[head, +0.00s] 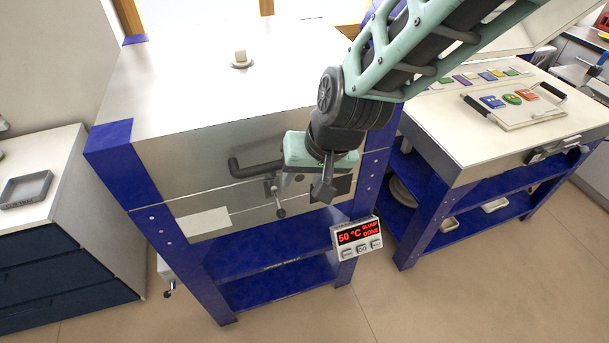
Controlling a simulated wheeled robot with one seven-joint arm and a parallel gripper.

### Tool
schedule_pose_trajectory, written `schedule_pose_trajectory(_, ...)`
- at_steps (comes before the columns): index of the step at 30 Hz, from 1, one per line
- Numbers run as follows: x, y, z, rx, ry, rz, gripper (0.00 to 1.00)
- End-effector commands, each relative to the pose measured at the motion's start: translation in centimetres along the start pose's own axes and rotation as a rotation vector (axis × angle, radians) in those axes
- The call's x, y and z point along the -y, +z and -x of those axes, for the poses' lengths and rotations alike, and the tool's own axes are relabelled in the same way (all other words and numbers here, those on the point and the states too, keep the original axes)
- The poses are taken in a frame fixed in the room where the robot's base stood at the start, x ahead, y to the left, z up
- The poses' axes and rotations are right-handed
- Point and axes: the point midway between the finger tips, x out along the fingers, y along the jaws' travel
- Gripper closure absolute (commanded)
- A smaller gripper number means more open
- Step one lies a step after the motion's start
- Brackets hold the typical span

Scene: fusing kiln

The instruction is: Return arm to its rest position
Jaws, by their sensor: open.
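My arm reaches in from the upper right of the head view. My gripper (323,188) hangs in front of the kiln's front face, pointing down, with nothing seen in it. The gap between its fingers is hard to make out from this angle. The kiln (205,85) is a steel box in a blue frame, and its lid looks shut. A dark handle (250,166) sticks out of its front, left of my gripper. My wrist hides part of the front.
A display (357,237) on the kiln reads 50 °C, SLUMP, DONE. A small pale knob (240,57) stands on top. At right, a bench (455,148) bears a white tray (516,123) with coloured pieces. At left, a cabinet (75,195) holds a grey tray (25,189). The foreground floor is clear.

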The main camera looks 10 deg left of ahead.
Motion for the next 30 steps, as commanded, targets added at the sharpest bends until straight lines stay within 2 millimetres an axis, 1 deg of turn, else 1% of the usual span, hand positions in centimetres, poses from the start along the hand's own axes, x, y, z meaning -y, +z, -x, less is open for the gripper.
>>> schedule_pose_trajectory(14,0.0,0.0,0.0,0.0,0.0,0.0,0.55)
schedule_pose_trajectory(17,-0.6,0.7,1.0,0.017,-0.006,0.004,0.55)
schedule_pose_trajectory(20,-1.9,2.8,3.4,0.059,-0.018,0.025,0.55)
schedule_pose_trajectory(23,-3.8,6.2,6.5,0.115,-0.021,0.068,0.55)
schedule_pose_trajectory(24,-4.7,7.8,7.8,0.137,-0.015,0.091,0.55)
schedule_pose_trajectory(26,-6.1,10.3,9.5,0.171,0.0,0.127,0.55)
schedule_pose_trajectory(27,-7.1,11.9,10.5,0.19,0.015,0.151,0.55)
schedule_pose_trajectory(30,-9.4,15.7,12.4,0.234,0.062,0.205,0.55)
